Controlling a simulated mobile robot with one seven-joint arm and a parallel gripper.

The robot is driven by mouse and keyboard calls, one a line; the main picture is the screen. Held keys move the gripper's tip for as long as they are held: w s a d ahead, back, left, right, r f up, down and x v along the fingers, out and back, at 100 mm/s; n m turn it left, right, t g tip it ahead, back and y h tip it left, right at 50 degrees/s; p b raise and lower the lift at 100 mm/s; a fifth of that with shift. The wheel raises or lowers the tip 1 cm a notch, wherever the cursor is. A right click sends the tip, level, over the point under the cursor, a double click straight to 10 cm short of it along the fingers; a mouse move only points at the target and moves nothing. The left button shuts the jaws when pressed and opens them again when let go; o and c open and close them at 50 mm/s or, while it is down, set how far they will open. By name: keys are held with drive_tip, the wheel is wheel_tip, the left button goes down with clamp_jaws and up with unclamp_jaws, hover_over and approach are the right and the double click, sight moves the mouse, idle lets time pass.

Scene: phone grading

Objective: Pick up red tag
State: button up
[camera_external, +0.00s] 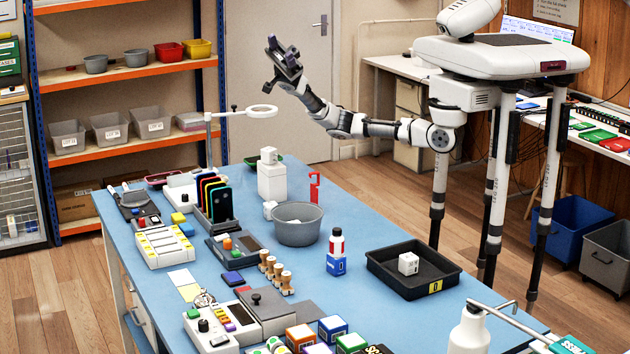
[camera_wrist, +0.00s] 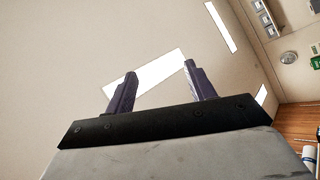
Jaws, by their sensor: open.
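A small upright red piece (camera_external: 314,187) with an open, hook-like outline stands on the blue table near its far right edge, just behind the grey bowl. It looks like the red tag; its details are too small to make out. My gripper (camera_external: 281,50) is raised high above the table's far side, up and to the left of the red piece and well apart from it. In the wrist view my gripper (camera_wrist: 160,70) points at the ceiling, its two dark fingers spread with nothing between them. The red piece is not in the wrist view.
A grey bowl (camera_external: 298,237) and a white box-shaped stand (camera_external: 271,182) are close to the red piece. A ring on a stand (camera_external: 263,111) rises at the far edge. A black tray (camera_external: 383,278) holds a white cube. Several small items crowd the table's left and front.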

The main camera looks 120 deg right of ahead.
drive_tip(key=s+a+f+n+g+h, duration=0.1)
drive_tip(key=s+f+n+g, duration=0.35)
drive_tip(key=f+g, duration=0.2)
drive_tip(key=m+g+h, duration=0.7)
drive_tip(key=m+h, duration=0.1)
drive_tip(key=h, duration=0.8)
approach(315, 185)
drive_tip(key=x, duration=0.3)
drive_tip(key=shift+s+f, duration=0.1)
drive_tip(key=shift+f, duration=0.1)
drive_tip(key=shift+y, duration=0.3)
drive_tip(key=shift+a+p+x, duration=0.25)
drive_tip(key=shift+p+x, duration=0.8)
drive_tip(key=shift+x, duration=1.6)
drive_tip(key=shift+r, duration=0.1)
drive_tip(key=shift+c, duration=0.4)
drive_tip(key=c, duration=1)
